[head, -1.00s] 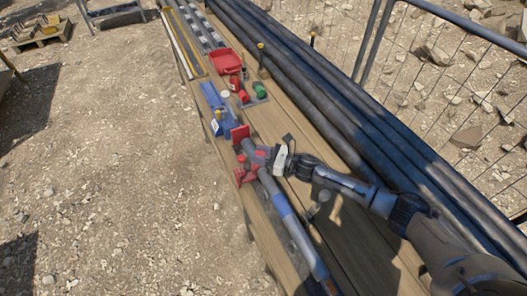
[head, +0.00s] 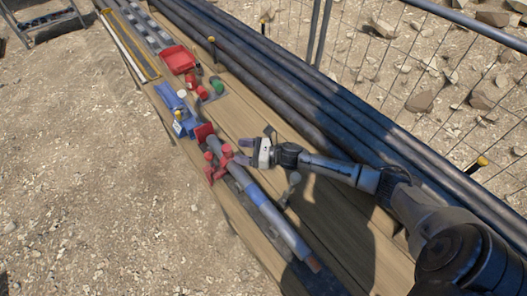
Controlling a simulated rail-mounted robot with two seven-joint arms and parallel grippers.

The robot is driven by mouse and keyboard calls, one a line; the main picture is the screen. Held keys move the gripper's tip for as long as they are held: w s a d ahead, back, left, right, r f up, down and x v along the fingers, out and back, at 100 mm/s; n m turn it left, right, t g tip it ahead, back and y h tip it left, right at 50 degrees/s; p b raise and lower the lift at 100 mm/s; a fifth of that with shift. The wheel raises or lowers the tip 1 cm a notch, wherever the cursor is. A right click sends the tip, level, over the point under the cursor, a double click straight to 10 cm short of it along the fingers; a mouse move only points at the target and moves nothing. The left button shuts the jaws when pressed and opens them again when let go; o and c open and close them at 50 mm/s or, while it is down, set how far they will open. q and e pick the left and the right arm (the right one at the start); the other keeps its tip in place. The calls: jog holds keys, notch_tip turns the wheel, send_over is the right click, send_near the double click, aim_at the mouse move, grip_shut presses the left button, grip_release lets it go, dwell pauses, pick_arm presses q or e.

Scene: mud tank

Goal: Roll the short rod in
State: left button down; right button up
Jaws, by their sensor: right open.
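The short rod (head: 262,202) is a grey tube with a blue band. It lies lengthwise along the near-left side of the wooden bench. Red holder parts (head: 212,171) sit around its far portion, and a red plate (head: 203,132) stands by its far end. My right gripper (head: 239,152) is open and empty just right of the rod's far portion, its fingers pointing left towards it. Whether a finger touches the rod I cannot tell. My left gripper is out of view.
Long dark pipes (head: 300,103) run along the bench's right side, below a wire fence. A blue tool (head: 176,112), small red and green parts (head: 218,86) and a red tray (head: 178,59) lie farther up. Bare planks (head: 238,113) lie between tools and pipes.

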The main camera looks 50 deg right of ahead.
jog(key=v, duration=0.8)
jog(key=shift+p, duration=0.3)
jog(key=shift+s, duration=0.1)
